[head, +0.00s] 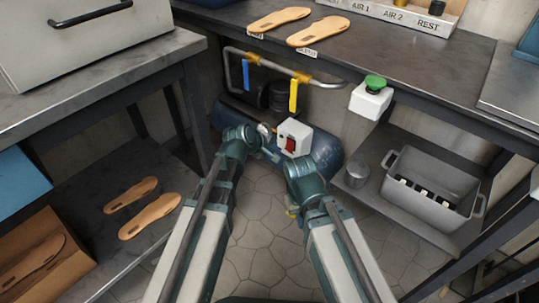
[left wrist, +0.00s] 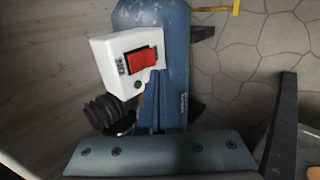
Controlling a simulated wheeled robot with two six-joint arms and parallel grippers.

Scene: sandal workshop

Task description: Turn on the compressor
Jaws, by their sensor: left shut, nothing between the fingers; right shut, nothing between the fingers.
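The compressor (head: 325,160) is a blue tank on the floor under the back bench; it also shows in the left wrist view (left wrist: 178,20). Its white switch box (head: 301,128) carries a red rocker switch (head: 291,146). In the left wrist view the red switch (left wrist: 141,59) has a small dark green lamp below it. My left gripper (head: 274,153) is shut and empty, its tips close beside the switch box; touching cannot be told. In the left wrist view its shut fingers (left wrist: 158,78) point at the switch's lower right corner. My right gripper (head: 296,216) is shut, low and partly hidden by its arm.
A white box with a green button (head: 374,84) sits at the bench edge. Pipes with yellow (head: 293,96) and blue (head: 246,75) handles run behind the compressor. A grey crate (head: 425,200) and a metal tin (head: 356,174) stand on the right shelf. The tiled floor in front is clear.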

